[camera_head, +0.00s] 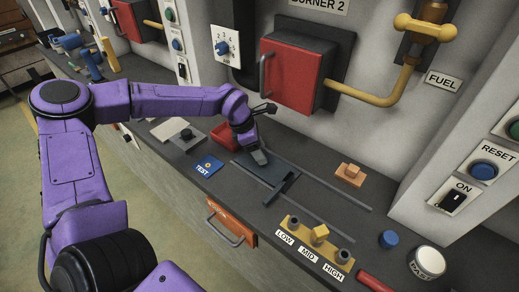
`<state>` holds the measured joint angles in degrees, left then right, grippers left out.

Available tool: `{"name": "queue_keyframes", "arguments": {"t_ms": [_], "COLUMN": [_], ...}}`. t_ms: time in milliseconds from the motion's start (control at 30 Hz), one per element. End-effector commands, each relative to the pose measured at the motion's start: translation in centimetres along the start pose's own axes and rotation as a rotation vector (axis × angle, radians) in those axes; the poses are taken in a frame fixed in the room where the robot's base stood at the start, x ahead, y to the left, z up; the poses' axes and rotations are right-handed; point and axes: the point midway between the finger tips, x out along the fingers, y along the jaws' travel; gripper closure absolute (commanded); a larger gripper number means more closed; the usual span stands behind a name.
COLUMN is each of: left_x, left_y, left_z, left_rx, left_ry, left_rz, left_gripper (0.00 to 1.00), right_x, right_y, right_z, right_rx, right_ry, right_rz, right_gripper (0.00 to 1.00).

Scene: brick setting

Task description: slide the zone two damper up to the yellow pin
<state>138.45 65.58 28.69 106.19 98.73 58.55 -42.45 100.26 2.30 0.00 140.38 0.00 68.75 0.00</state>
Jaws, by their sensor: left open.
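The zone two damper appears to be the dark flat slide (268,173) with a crossbar handle, lying between two rails on the grey bench. A yellow bar (293,222) with several pegs stands in front of it, labelled LOW, MID and HIGH. The yellow pin (319,234) is its middle peg, by MID; the outer pegs look dark. The damper's handle is left of this pin and apart from it. My left gripper (258,156) is open over the damper's far left end; whether it touches is unclear. My right gripper is out of view.
A red burner door (291,70) and a yellow fuel pipe (376,98) stick out behind the bench. An orange block (350,174) sits beyond the rails. A red tray (222,134) and blue TEST card (208,166) lie left. A blue button (388,239) is at right.

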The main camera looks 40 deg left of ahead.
Motion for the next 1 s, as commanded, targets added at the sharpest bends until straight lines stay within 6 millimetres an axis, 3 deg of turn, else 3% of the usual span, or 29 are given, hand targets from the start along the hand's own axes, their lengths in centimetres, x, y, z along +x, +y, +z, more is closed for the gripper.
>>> {"name": "queue_keyframes", "arguments": {"t_ms": [300, 500, 733, 1000], "left_x": [0.5, 0.5, 1.1, 3.3], "left_y": [0.0, 0.0, -0.9, -6.1], "left_z": [-0.1, -0.1, 0.7, 5.4], "left_rx": [-0.001, -0.002, 0.001, 0.004], "left_ry": [-0.001, -0.001, 0.0, 0.002], "left_rz": [0.001, 0.001, 0.0, 0.0], "left_gripper": [0.38, 1.0, 1.0, 1.0], "right_x": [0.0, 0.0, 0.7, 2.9], "right_y": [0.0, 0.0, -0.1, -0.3], "right_z": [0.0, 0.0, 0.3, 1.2], "right_rx": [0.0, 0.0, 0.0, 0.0], "right_ry": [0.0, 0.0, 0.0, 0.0], "right_rz": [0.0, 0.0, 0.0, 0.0], "right_gripper": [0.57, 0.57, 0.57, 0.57]}}
